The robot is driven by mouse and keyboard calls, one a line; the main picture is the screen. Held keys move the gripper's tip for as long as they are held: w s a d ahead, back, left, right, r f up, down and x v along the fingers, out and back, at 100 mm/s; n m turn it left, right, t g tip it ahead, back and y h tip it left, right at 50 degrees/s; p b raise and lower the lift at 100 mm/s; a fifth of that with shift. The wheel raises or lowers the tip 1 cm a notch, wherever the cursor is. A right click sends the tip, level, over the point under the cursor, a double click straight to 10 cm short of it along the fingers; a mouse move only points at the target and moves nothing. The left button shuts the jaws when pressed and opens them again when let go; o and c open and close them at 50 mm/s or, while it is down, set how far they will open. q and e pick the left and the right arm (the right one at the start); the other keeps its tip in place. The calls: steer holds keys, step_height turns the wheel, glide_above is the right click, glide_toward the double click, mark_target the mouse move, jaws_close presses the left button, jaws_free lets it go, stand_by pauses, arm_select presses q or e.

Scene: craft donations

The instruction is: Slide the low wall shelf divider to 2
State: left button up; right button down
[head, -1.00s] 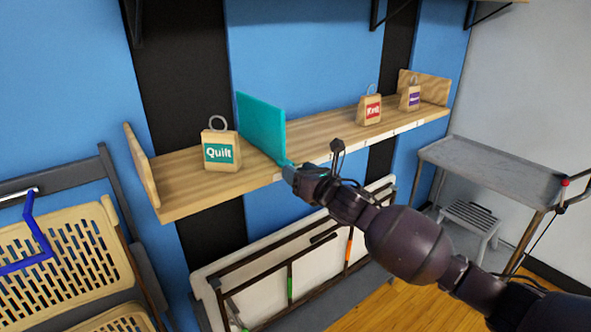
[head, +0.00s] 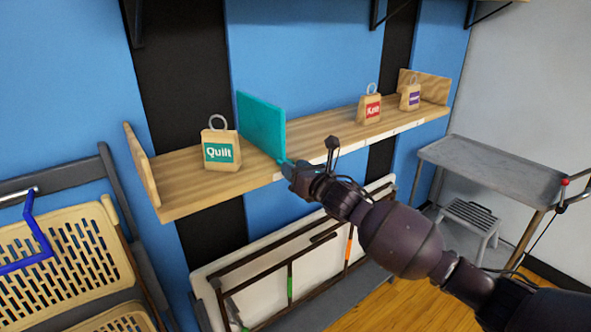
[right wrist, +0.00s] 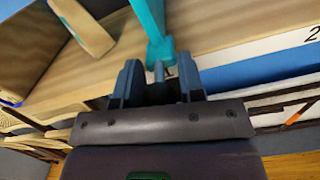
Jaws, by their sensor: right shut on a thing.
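The teal divider (head: 262,123) stands upright across the low wooden wall shelf (head: 320,128), between the Quilt bag (head: 221,150) and the Knit bag (head: 370,105). My right gripper (head: 287,168) is at the divider's front lower end, at the shelf's front edge. In the right wrist view, its fingers (right wrist: 159,82) are shut on the small tab below the teal divider (right wrist: 149,18). A white label with a 2 (right wrist: 312,34) is on the shelf's front edge, to the right of the divider. My left gripper is not in view.
A third bag with a purple label (head: 410,97) stands near the shelf's right end. Folded chairs (head: 60,245) are at the lower left, and a folded white table (head: 270,290) leans below the shelf. A grey cart (head: 490,165) is at the right.

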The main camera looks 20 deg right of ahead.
steer(key=w+d, duration=0.1)
steer(key=d, duration=0.3)
steer(key=w+d, duration=0.2)
steer(key=d, duration=0.3)
steer(key=w+d+b, duration=0.1)
steer(key=w+d, duration=0.1)
steer(key=d, duration=0.3)
steer(key=shift+w+d, duration=0.1)
steer(key=c, duration=0.9)
jaws_free()
steer(key=shift+o, duration=0.2)
steer(key=v, duration=1.1)
steer(key=shift+b, duration=0.35)
